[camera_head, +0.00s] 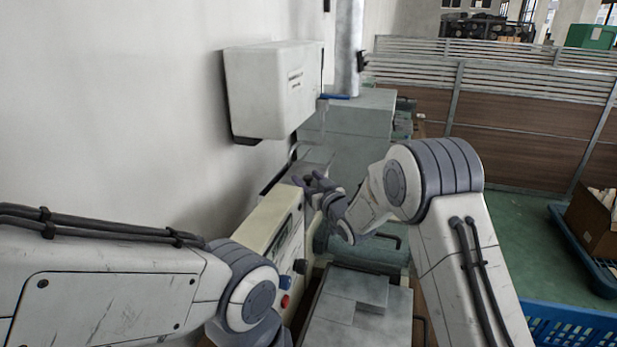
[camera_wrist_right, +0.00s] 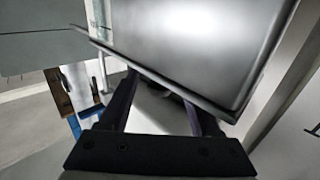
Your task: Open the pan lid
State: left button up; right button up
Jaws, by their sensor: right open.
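No round pan shows clearly in either view, and I cannot tell for sure which part is the pan lid. A flat grey panel with a dark rim (camera_wrist_right: 190,40) fills the upper part of the right wrist view, close beyond the fingertips. My right gripper (camera_head: 308,181) is at the far end of the cream control box, near a grey metal panel (camera_head: 316,158). It also shows in the right wrist view (camera_wrist_right: 160,90), fingers apart, with nothing seen held. Contact with the panel is unclear. My left arm comes in at lower left; its gripper is out of sight.
The cream control box (camera_head: 270,222) with knobs and a red button stands along the wall. A white wall box (camera_head: 275,88) hangs above. Grey metal blocks (camera_head: 360,295) lie in front. A blue crate (camera_head: 570,325) and partitions (camera_head: 530,110) are at right; green floor is open between.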

jog(key=shift+c, duration=0.3)
grip_shut()
dwell(1.2)
